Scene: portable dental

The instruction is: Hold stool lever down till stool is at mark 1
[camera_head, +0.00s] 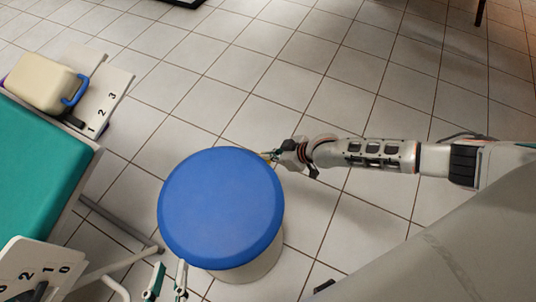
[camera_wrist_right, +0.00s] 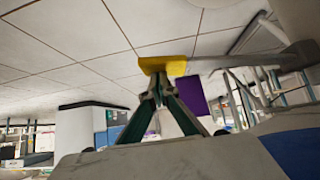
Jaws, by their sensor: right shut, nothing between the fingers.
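The round stool with a blue seat (camera_head: 222,205) stands on the tiled floor in the middle of the head view. The yellow end of its lever (camera_wrist_right: 163,66) shows in the wrist view, on a grey rod running right. My right gripper (camera_head: 272,156) is at the seat's upper right edge. In the wrist view its green fingers (camera_wrist_right: 155,92) are shut and empty, with their tips at the yellow end; whether they press on it is unclear. My left gripper (camera_head: 168,281) is open and empty at the stool's lower left. A numbered board (camera_head: 40,272) with 0, 1, 2 stands lower left.
A teal-topped bed (camera_head: 32,165) on a metal frame is at the left. A second board (camera_head: 110,98) numbered 1, 2, 3 and a cream box with a blue handle (camera_head: 45,82) are at its far end.

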